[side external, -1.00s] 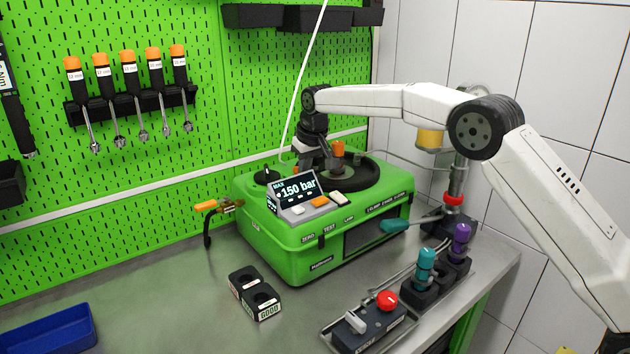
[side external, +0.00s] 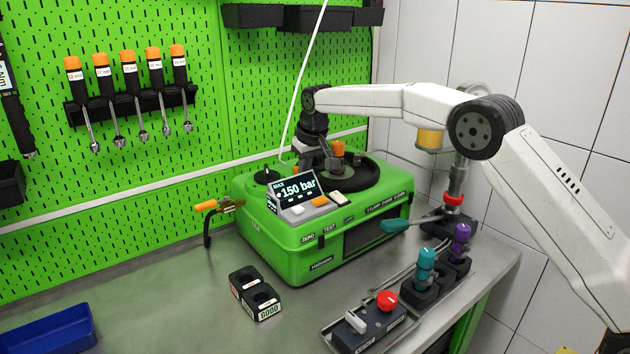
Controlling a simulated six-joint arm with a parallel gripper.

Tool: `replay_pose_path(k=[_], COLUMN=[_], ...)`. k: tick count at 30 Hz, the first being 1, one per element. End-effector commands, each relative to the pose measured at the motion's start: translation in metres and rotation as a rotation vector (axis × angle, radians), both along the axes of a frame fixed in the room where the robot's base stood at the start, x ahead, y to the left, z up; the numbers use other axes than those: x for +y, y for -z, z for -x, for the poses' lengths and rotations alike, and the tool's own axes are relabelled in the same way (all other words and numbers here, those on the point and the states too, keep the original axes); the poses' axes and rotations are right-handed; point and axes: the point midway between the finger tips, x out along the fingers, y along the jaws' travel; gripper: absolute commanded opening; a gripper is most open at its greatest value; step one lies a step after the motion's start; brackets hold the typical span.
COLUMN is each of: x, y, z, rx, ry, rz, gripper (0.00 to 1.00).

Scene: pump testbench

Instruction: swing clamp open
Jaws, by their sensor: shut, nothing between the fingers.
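The green test bench (side external: 290,240) stands on the metal table, with a round black ring fixture (side external: 368,172) on its top. A part with an orange top (side external: 338,148) stands at this fixture; I cannot tell for certain whether it is the clamp. My gripper (side external: 312,166) points down at the left side of the fixture, close to the orange-topped part. Its fingers are small and partly hidden behind the display (side external: 297,189). It is shut with nothing visible in it. Contact with the clamp cannot be made out.
The display reads 150 bar. A teal-handled lever (side external: 396,225) sticks out at the bench's right. A control box with a red button (side external: 386,300), teal and purple parts in black holders, and black blocks (side external: 256,292) stand in front. A blue tray (side external: 45,328) lies front left.

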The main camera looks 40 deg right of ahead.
Motion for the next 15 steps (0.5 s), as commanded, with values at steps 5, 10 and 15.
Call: replay_pose_path(k=[5,10,15], x=[0.0,0.0002,0.0012], y=[0.0,-0.0001,0.0005], z=[0.0,-0.001,-0.0055], rx=[0.0,0.0,0.001], ry=[0.0,0.0,0.0], rz=[0.0,0.0,0.0], gripper=[0.0,0.0,0.0])
